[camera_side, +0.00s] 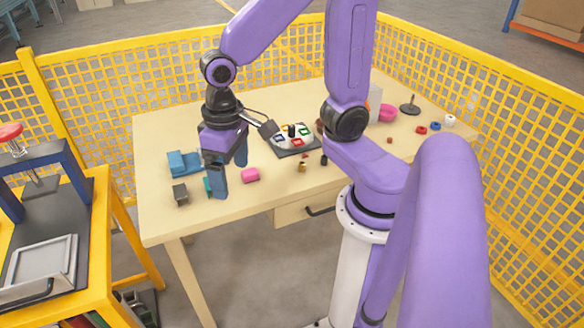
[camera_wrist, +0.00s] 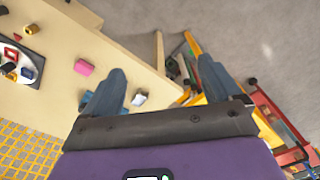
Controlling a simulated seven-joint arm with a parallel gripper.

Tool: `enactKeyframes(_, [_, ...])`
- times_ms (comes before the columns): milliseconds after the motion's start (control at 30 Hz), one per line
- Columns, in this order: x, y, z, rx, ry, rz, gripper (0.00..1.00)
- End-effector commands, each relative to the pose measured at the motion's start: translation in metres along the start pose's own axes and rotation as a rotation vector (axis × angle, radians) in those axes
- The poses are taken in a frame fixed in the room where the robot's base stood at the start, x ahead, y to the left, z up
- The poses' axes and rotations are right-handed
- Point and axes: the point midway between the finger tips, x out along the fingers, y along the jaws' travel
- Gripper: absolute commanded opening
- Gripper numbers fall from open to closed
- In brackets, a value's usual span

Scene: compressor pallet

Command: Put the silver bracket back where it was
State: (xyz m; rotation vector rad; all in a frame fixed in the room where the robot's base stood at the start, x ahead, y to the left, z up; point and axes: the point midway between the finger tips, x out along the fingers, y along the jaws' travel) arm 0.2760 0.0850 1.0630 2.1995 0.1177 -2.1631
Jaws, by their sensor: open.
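A small grey bracket (camera_side: 180,195), seemingly the silver one, lies on the table near its front left corner. It also shows pale in the wrist view (camera_wrist: 139,98), just right of the left finger and near the table edge. My gripper (camera_side: 230,180) is open with nothing between its fingers, above the table to the right of the bracket. In the wrist view my gripper (camera_wrist: 162,65) has its fingers wide apart. The pallet (camera_side: 283,153), a dark plate with a pale body and coloured square frames, sits right of my gripper.
A blue block (camera_side: 184,162) lies behind the bracket. A teal piece (camera_side: 208,186) is close to my near finger, and a pink block (camera_side: 251,175) is to the right. Small brass and dark parts lie before the pallet. Yellow mesh fencing (camera_side: 95,85) borders the table.

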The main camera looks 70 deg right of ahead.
Motion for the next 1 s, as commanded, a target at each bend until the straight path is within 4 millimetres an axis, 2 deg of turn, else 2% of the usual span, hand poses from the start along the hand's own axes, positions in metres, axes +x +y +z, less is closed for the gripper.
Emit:
enactKeyframes(33, [-0.003, 0.001, 0.018, -0.132, 0.002, -0.003, 0.91])
enactKeyframes(200, [-0.009, 0.008, 0.068, -0.562, 0.004, -0.008, 0.91])
enactKeyframes(400, [-0.011, 0.018, 0.104, -0.904, 0.005, -0.012, 0.91])
enactKeyframes(600, [-0.011, 0.022, 0.115, -1.009, 0.003, -0.012, 0.91])
enactKeyframes(1000, [-0.011, 0.021, 0.114, -1.007, 0.003, -0.012, 0.91])
